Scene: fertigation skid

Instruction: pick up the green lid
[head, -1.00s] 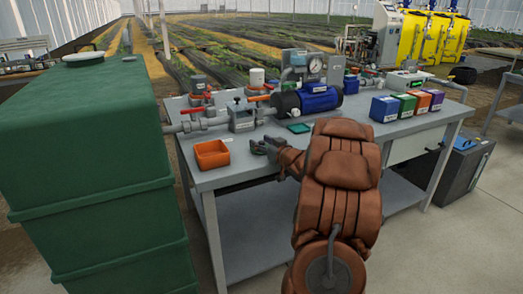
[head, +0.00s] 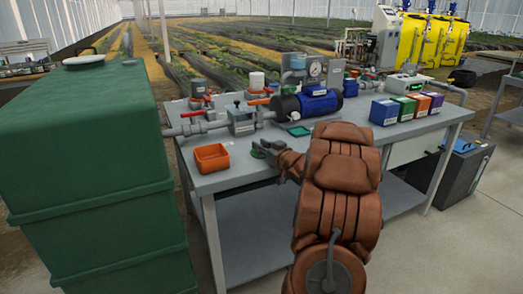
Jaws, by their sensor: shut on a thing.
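My gripper (head: 264,151) is low over the front of the grey workbench (head: 235,181), to the right of the orange bin. It is shut on a small dark green piece, which looks like the green lid (head: 257,154). The fingers hide part of it, and its shape is hard to make out at this size. I cannot tell whether it touches the bench top or is just clear of it. A flat green square (head: 299,130) lies on the bench behind and to the right of my gripper.
An orange bin (head: 211,157) stands left of my gripper. A blue pump (head: 308,102) and grey pipework with red-handled valves run behind. Blue, green, orange and purple boxes (head: 384,111) stand at the right. A large green tank (head: 85,170) flanks the bench's left end.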

